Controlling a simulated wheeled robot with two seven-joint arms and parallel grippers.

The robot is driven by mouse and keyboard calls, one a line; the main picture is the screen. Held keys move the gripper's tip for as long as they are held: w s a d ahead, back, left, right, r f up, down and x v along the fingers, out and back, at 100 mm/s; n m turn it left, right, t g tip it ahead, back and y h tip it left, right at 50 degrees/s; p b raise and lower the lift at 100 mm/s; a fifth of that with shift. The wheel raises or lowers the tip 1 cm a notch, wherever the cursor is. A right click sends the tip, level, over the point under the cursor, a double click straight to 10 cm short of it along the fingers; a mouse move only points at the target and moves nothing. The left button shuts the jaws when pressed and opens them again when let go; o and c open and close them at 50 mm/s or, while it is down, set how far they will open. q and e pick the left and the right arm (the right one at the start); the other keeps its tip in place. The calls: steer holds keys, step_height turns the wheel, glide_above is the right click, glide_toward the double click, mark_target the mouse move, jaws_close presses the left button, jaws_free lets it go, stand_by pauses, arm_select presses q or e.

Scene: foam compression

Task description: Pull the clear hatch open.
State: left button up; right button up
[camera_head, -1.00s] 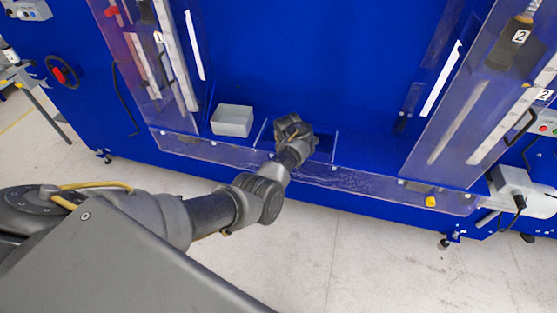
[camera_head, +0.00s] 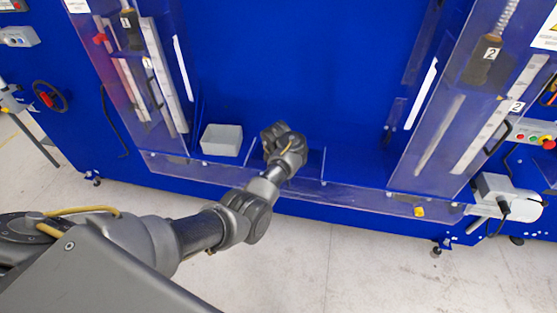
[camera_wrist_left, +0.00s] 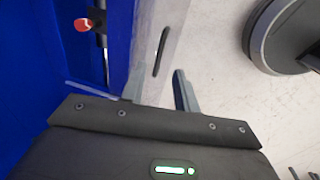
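Clear panels with black handles stand at both sides of the blue machine bay. The left clear panel (camera_head: 126,75) has a handle (camera_head: 150,78) on it. The right clear panel (camera_head: 455,110) has a handle (camera_head: 497,134). I cannot tell from the pictures which one is the hatch meant. My left arm reaches to the bay's front edge; its gripper is hidden behind the wrist there. In the left wrist view my left gripper (camera_wrist_left: 160,70) has its fingers apart, empty. A clear panel with a black handle (camera_wrist_left: 160,52) lies ahead, apart from the fingers. My right gripper is out of view.
A grey bin (camera_head: 221,140) stands inside the bay, left of my wrist. A low clear strip (camera_head: 350,194) runs along the front edge. A red knob (camera_wrist_left: 82,24) shows in the left wrist view. Pale floor (camera_head: 390,265) in front is clear.

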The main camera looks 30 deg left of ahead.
arm_select(q)
steer(key=r+p, duration=0.1)
steer(key=r, duration=0.1)
steer(key=s+r+p, duration=0.1)
steer(key=r, duration=0.2)
steer(key=shift+d, duration=0.15)
steer(key=s+a+f+m+y+b, duration=0.25)
steer(key=s+f+m, duration=0.25)
steer(key=s+f, duration=0.5)
steer(key=s+a+f+m+g+y+b, duration=0.1)
steer(key=s+a+f+m+b, duration=0.25)
steer(key=f, duration=1.15)
steer(key=s+a+f+m+y+b, duration=0.15)
steer(key=s+f+m, duration=0.35)
steer(key=s+f, duration=0.55)
steer(key=s+d+f+m+h+b, duration=0.1)
steer(key=s+d+f+m, duration=0.1)
steer(key=s+f, duration=0.4)
steer(key=s+d+f+m+h+b, duration=0.1)
steer(key=s+f, duration=0.6)
steer(key=s, duration=0.8)
steer(key=s+d+f+m+h+b, duration=0.2)
steer(key=s+d+f+m, duration=0.3)
steer(key=s, duration=0.6)
steer(key=shift+s+d+f+m+h, duration=0.15)
steer(key=shift+s+f+m+h, duration=0.15)
steer(key=shift+f+m+h, duration=0.45)
